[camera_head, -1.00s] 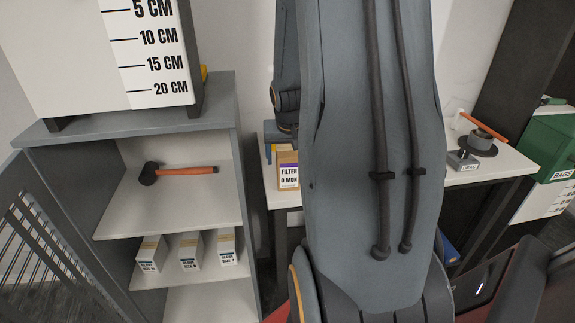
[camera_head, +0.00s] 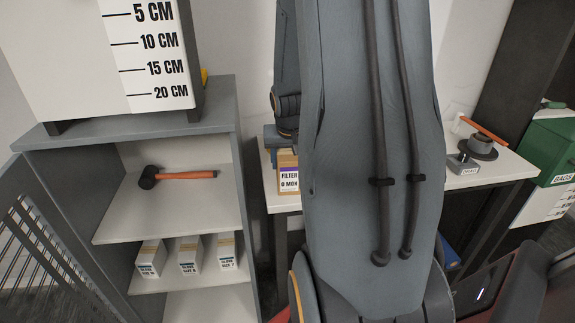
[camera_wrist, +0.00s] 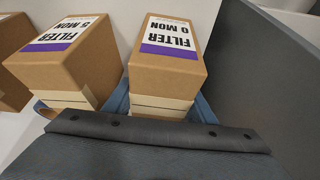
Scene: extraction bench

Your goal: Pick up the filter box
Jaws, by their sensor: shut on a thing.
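A brown cardboard filter box (camera_wrist: 167,75) with a white and purple label reading "FILTER 0 MON" is in the wrist view. My gripper (camera_wrist: 160,104) is shut on it, with blue finger parts showing at both sides of its lower end. The dark gripper body covers the bottom of the wrist view. In the head view the same box (camera_head: 288,178) shows at the bench, left of my arm, which hides part of the bench. I cannot tell whether the box touches the bench.
Another filter box labelled "5 MON" (camera_wrist: 70,60) stands close on the left in the wrist view, with part of a third beyond it. A dark grey panel (camera_wrist: 265,80) rises on the right. A shelf unit (camera_head: 215,120) stands left of the bench (camera_head: 285,203).

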